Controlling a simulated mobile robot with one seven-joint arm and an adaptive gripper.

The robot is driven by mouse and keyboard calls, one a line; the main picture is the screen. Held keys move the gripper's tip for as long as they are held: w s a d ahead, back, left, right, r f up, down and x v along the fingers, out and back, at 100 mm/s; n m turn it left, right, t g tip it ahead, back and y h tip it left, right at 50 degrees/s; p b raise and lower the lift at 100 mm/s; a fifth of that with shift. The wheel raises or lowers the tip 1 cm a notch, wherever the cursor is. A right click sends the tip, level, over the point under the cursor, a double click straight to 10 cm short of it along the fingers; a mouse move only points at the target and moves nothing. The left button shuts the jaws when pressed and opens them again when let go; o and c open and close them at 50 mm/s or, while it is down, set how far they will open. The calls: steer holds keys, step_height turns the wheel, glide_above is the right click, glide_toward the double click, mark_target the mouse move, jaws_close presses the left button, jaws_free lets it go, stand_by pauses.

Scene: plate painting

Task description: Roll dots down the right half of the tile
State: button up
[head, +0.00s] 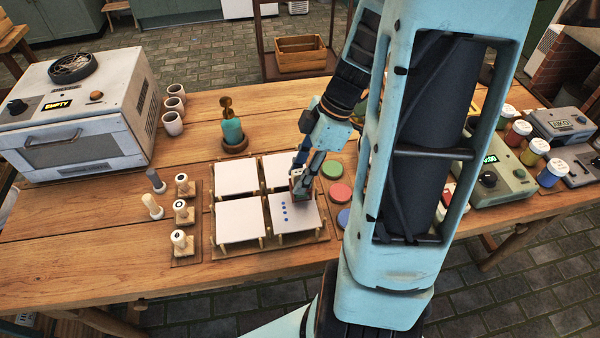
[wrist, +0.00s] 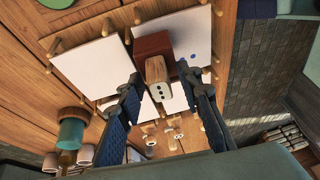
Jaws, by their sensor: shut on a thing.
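The tile (head: 307,222) is the front right one of several white tiles on a wooden rack. It bears a short column of blue dots (head: 285,212) left of its middle; the right half looks bare from here. My gripper (head: 300,184) is shut on the roller, low over the back of this tile. In the wrist view the fingers (wrist: 157,85) flank the roller (wrist: 155,72), a cream and wood piece with black dots on its end and a red-brown block. I cannot tell whether the roller touches the tile.
Green, red and blue (head: 344,217) pads lie right of the rack, the blue one partly behind my arm. Stamps (head: 180,212) on wooden stands are at left. A kiln (head: 80,120) reads EMPTY. Paint jars (head: 552,172) are far right.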

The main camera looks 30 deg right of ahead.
steer(key=shift+f+b, duration=0.45)
stand_by(0.5)
steer(key=shift+s, duration=0.2)
steer(key=shift+s+b, duration=0.15)
steer(key=shift+b, duration=0.15)
steer(key=shift+a, duration=0.1)
steer(key=shift+s+a+b, duration=0.15)
steer(key=shift+s+b, duration=0.15)
steer(key=shift+s, duration=0.3)
stand_by(0.5)
steer(key=shift+s, duration=0.25)
